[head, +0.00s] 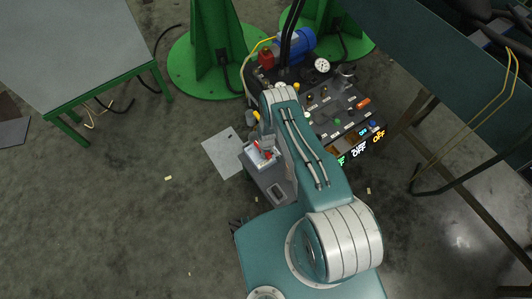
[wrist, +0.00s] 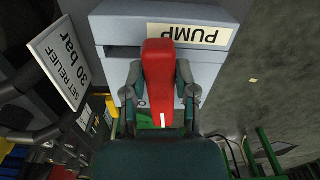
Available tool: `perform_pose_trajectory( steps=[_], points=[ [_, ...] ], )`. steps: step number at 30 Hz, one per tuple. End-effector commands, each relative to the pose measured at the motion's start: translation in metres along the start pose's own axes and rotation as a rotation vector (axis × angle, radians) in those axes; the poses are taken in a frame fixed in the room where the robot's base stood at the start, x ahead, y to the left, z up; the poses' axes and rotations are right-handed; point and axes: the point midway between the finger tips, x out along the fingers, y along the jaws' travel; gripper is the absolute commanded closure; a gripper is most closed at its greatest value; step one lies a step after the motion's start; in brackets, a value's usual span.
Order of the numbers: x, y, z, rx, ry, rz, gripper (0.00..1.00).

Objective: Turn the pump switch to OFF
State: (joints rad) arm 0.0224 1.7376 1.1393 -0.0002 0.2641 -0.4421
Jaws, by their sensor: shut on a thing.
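The pump switch is a red handle (wrist: 158,58) on a grey box (wrist: 112,24) with an upside-down PUMP label (wrist: 190,36). In the wrist view the handle points nearly straight up and down, with a white mark at its lower end. My gripper (wrist: 160,94) is shut on the handle, one finger on each side. A letter O shows beside the handle; the rest of the marking is hidden. In the head view the grey box (head: 276,190) stands left of my arm, and the red handle (head: 258,150) shows small near its top.
A control panel (head: 335,105) with knobs and lit OFF signs lies right of my arm. A blue motor (head: 295,44) and gauge (head: 321,65) are behind. A SET RELIEF sign (wrist: 65,52) stands beside the box. Open floor (head: 120,200) lies to the left.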

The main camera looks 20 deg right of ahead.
Motion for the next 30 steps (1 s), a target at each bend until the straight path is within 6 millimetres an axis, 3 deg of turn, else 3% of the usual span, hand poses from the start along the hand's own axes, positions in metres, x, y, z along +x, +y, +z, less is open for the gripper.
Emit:
perform_pose_trajectory(
  steps=[30],
  points=[
    [0.001, 0.022, -0.011, -0.93, 0.001, 0.001, 1.0]
  ],
)
